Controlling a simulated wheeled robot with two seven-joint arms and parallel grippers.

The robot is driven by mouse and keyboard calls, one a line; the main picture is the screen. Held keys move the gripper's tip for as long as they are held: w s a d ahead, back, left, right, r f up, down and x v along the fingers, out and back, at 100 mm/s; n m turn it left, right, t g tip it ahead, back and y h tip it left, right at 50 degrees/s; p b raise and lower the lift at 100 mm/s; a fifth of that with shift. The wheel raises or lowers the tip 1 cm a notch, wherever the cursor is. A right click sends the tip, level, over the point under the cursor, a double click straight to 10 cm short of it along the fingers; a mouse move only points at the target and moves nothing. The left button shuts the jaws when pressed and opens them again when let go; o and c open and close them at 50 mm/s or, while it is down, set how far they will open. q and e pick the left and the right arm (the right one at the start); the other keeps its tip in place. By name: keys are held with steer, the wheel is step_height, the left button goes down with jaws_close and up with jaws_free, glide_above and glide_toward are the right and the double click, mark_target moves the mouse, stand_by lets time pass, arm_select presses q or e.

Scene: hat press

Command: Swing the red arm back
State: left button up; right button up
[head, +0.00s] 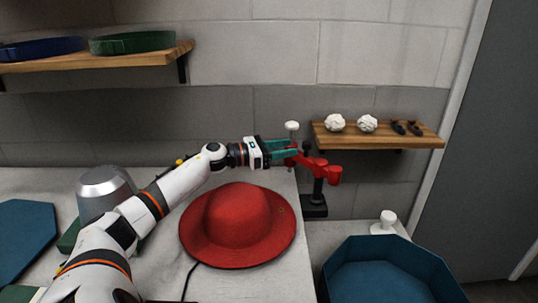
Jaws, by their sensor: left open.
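The red arm (323,168) sits on top of a black post (317,193) with a black base, at the right rear edge of the white table. Its thicker end points right and its thin end reaches left toward my left gripper. My left gripper (291,153), with green fingers, is open at the thin left end of the red arm. I cannot tell whether the fingers touch it. A white knob (292,127) shows just above the fingers. My right gripper is not in view.
A red hat (238,221) lies on the table (290,277) below my left arm. A silver dome (105,187) stands at left. A blue bin (385,270) is at front right, near a white knob (387,219). A wall shelf (375,139) holds white balls (335,123).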

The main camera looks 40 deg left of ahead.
mark_target(297, 157)
arm_select(q)
steer(key=shift+b+v, duration=0.5)
steer(key=shift+v, duration=2)
